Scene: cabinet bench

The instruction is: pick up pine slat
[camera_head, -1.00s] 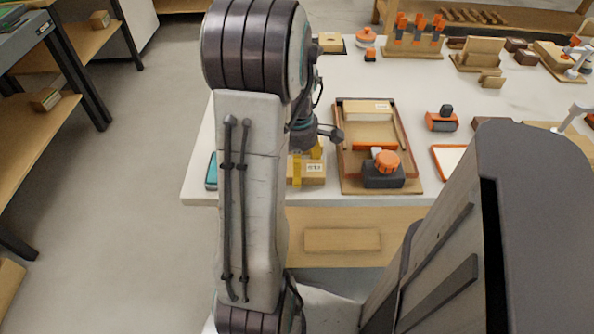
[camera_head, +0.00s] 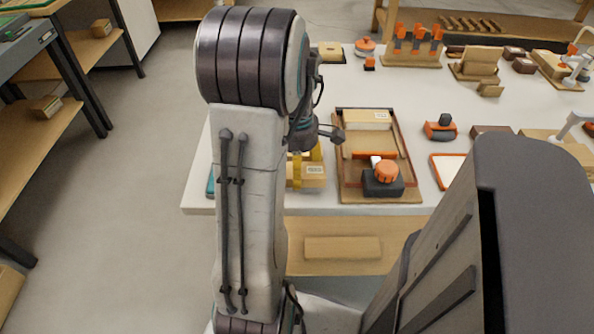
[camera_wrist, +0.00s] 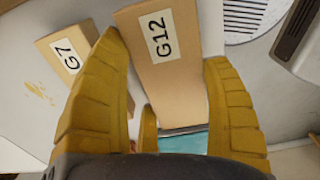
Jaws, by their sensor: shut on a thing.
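A pale wooden block labelled G12 (camera_wrist: 168,70), which I take as the pine slat, lies between the yellow fingers of my gripper (camera_wrist: 170,95) in the wrist view. My gripper is shut on it. In the head view the same block (camera_head: 314,176) shows below my gripper (camera_head: 306,166), near the bench's front edge and left of the tray. My arm hides its left part. I cannot tell clearly whether its underside clears the bench.
A second wooden block labelled G7 (camera_wrist: 66,52) is beside it in the wrist view. A wooden tray (camera_head: 344,190) holding a block and a black-and-orange tool stands just right. A teal item (camera_head: 211,182) lies left, partly hidden. Several tools and blocks fill the bench's right and back.

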